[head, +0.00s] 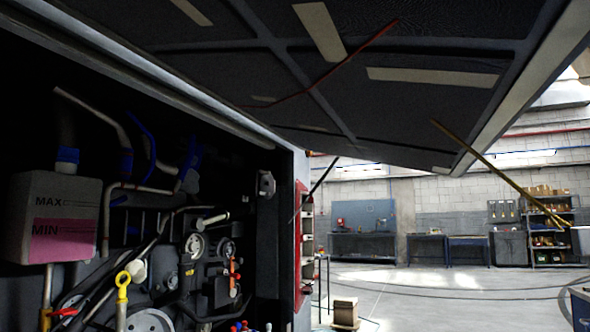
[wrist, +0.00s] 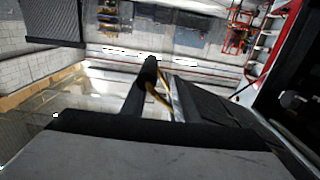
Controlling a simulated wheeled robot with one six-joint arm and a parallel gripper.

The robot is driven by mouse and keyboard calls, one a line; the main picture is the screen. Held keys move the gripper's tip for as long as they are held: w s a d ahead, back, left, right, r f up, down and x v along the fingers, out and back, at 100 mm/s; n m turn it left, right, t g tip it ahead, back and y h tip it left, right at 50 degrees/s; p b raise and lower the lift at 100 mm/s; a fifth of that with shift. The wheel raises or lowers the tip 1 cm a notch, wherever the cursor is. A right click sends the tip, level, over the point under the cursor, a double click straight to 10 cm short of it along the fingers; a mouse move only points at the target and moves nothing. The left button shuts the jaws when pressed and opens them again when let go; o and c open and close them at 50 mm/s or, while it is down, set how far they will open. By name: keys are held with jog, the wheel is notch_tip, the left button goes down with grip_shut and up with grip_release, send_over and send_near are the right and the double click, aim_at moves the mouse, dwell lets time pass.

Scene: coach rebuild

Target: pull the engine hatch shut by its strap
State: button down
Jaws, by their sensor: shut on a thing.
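The engine hatch (head: 420,110) is raised and spreads overhead in the head view, its dark ribbed underside facing down. A yellow strap (head: 500,172) hangs from near its outer edge and runs taut down to the right. In the wrist view my gripper (wrist: 149,75) is shut on the strap (wrist: 154,92), which shows as a yellow band beside the dark fingers. The hatch appears there as a dark panel with a pale edge (wrist: 220,115) right of the fingers. The exact grip on the strap is partly hidden by the fingers.
The open engine bay (head: 150,220) lies at left with hoses, a dipstick and a pink-filled coolant tank (head: 62,218). A narrow red-edged shelf (head: 302,235) stands beside the bay. Benches and a stocked rack (head: 548,235) stand far back. The floor between is mostly clear.

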jog(key=w+a+f, duration=0.1)
jog(key=a+f, duration=0.2)
jog(key=f, duration=1)
jog(key=shift+w+a, duration=0.2)
jog(key=shift+a, duration=0.05)
dwell(0.4)
jog(key=w+a+f, duration=0.1)
jog(key=a+f, duration=0.3)
jog(key=f, duration=0.7)
jog(key=shift+w, duration=0.35)
jog(key=c, duration=1.2)
grip_release()
jog(key=shift+s+r, duration=0.2)
jog(key=shift+s, duration=0.05)
jog(key=shift+o, duration=0.2)
jog(key=shift+a+r, duration=0.1)
jog(key=shift+w, duration=0.15)
